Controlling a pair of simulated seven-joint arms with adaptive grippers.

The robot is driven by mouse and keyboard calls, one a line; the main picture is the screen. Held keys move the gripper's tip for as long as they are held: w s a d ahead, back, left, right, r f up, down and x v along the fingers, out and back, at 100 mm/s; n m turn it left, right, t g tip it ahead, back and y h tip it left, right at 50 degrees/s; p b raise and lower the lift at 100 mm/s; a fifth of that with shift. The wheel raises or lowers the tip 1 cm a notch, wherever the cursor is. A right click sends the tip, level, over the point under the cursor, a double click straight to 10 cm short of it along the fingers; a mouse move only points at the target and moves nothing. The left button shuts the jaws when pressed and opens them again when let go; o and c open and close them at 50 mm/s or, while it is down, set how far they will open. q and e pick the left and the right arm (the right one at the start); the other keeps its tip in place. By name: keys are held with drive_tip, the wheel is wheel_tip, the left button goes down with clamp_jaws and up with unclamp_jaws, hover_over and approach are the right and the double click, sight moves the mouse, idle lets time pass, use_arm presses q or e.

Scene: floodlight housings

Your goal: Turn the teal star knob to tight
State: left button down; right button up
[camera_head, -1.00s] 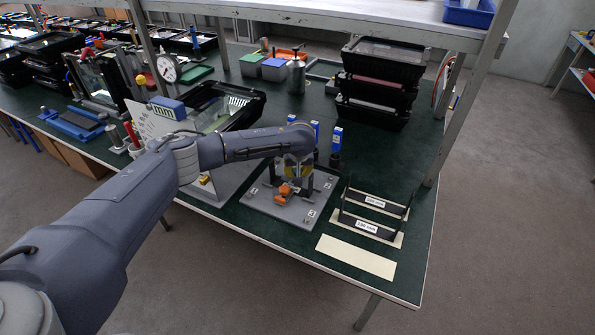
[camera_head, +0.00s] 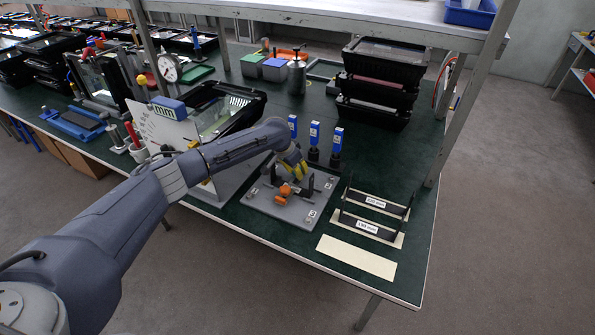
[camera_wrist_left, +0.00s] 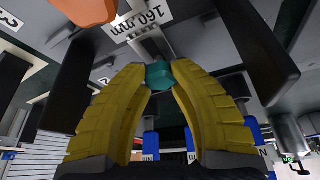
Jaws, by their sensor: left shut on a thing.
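The teal star knob (camera_wrist_left: 160,76) shows in the left wrist view between the two yellow fingertips. My left gripper (camera_wrist_left: 160,70) is shut on it, one finger on each side. A metal shaft runs from the knob toward a plate marked 160 mm. In the head view my left gripper (camera_head: 300,176) is tilted over the grey fixture plate (camera_head: 258,203), and the knob is hidden there. An orange part (camera_head: 285,191) sits on the fixture just in front of the gripper; it also shows at the top of the left wrist view (camera_wrist_left: 88,8). My right gripper is not in view.
Several blue-topped tools (camera_head: 314,132) stand behind the fixture. Black labelled brackets (camera_head: 370,226) and a cream strip (camera_head: 355,257) lie to its right. Stacked black trays (camera_head: 380,80) stand at the back. A large panel unit stands left of the fixture.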

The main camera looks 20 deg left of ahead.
use_arm(q)
drive_tip(key=m, duration=0.1)
drive_tip(key=m+g+h, duration=0.1)
drive_tip(key=m, duration=0.3)
drive_tip(key=shift+s+a+f+g+h, duration=0.1)
drive_tip(key=shift+f+g+h, duration=0.2)
drive_tip(key=shift+g, duration=0.1)
drive_tip(key=shift+a+m+g, duration=0.1)
drive_tip(key=shift+m+g, duration=0.4)
drive_tip(key=shift+m, duration=1.3)
drive_tip(key=shift+a+m, duration=0.1)
drive_tip(key=shift+m, duration=0.2)
drive_tip(key=c, duration=1.5)
unclamp_jaws()
drive_tip(key=o, duration=0.5)
drive_tip(key=shift+r, duration=0.2)
